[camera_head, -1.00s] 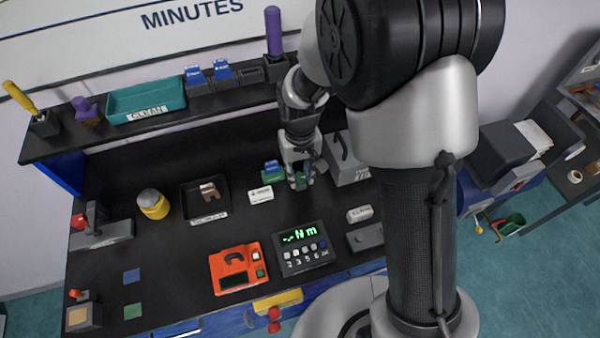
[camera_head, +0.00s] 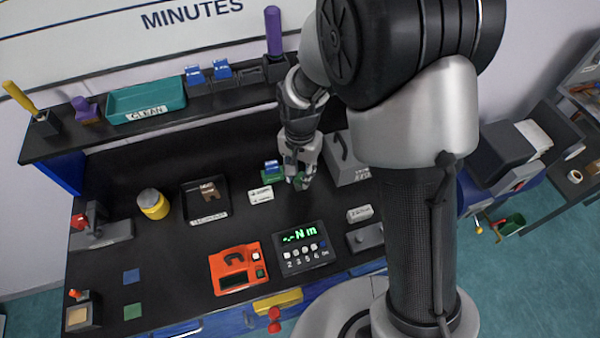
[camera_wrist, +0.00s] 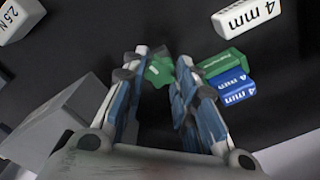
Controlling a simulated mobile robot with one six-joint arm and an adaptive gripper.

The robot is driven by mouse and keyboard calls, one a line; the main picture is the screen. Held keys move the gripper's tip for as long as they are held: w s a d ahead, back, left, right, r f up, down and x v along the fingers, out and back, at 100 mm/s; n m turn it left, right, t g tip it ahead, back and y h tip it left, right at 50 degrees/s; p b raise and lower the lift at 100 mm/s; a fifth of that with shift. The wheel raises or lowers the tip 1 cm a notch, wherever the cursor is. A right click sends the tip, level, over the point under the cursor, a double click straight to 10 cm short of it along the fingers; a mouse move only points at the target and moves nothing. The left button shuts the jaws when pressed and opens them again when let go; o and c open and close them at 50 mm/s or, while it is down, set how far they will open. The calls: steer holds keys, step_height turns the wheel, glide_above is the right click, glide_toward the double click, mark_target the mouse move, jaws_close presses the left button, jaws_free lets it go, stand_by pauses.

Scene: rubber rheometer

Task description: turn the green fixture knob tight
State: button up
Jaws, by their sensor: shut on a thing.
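The green fixture knob (camera_wrist: 159,72) shows between the fingertips of my gripper (camera_wrist: 160,68) in the wrist view. My gripper is shut on the knob, with one finger on each side of it. In the head view my gripper (camera_head: 299,178) points down at the bench, and the fingers hide most of the knob. How tight the knob is cannot be seen.
A white "4 mm" block (camera_head: 260,194) lies left of my gripper. A grey box-like machine (camera_head: 345,160) stands close on the right. A torque display (camera_head: 301,247) and an orange device (camera_head: 238,268) sit nearer the front. The bench between is clear.

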stand_by(0.3)
steer(key=m, duration=0.5)
steer(key=m, duration=0.4)
steer(key=shift+m, duration=0.3)
steer(key=o, duration=0.9)
